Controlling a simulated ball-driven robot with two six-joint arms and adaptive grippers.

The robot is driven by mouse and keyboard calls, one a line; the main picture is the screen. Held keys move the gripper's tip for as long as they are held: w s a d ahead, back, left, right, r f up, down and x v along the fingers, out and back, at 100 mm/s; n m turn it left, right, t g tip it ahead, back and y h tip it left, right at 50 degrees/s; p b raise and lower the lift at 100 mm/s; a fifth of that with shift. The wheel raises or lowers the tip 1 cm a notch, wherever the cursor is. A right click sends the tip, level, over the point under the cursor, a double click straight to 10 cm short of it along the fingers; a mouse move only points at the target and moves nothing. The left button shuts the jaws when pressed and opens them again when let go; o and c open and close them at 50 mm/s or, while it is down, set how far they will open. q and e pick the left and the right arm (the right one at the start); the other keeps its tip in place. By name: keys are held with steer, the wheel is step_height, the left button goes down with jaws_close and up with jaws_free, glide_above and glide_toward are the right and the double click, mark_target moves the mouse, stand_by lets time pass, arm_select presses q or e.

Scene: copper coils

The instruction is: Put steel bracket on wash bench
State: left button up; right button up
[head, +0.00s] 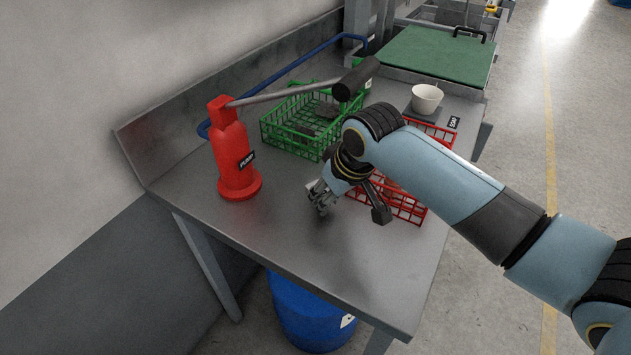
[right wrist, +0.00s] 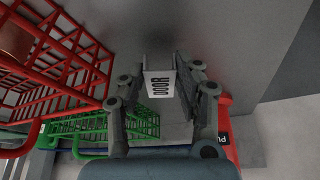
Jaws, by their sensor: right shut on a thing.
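The steel bracket (right wrist: 160,82) is a small grey piece with a white label reading DOOR, seen between my right fingers in the right wrist view. My right gripper (head: 318,200) is shut on it, low over the grey metal wash bench (head: 300,248), right of the red pump. In the right wrist view the gripper (right wrist: 163,88) points toward the bench surface. I cannot tell whether the bracket touches the bench. In the head view the bracket is hard to separate from the grey fingers. My left gripper is not in view.
A red hand pump (head: 236,160) with a long lever stands at the left. A green wire basket (head: 290,137) stands behind the gripper, and a red wire basket (head: 408,207) is beside it, partly behind my arm. A white cup (head: 426,98) stands farther back. The bench's front is clear.

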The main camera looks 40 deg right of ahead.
mark_target(314, 185)
steer(key=shift+w, duration=0.75)
steer(key=w, duration=0.2)
steer(key=shift+w+r, duration=0.1)
steer(key=shift+w, duration=0.25)
steer(key=shift+x, duration=0.9)
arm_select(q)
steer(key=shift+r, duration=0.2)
arm_select(e)
steer(key=shift+s, duration=0.15)
steer(key=o, duration=1.1)
steer(key=shift+o, duration=0.2)
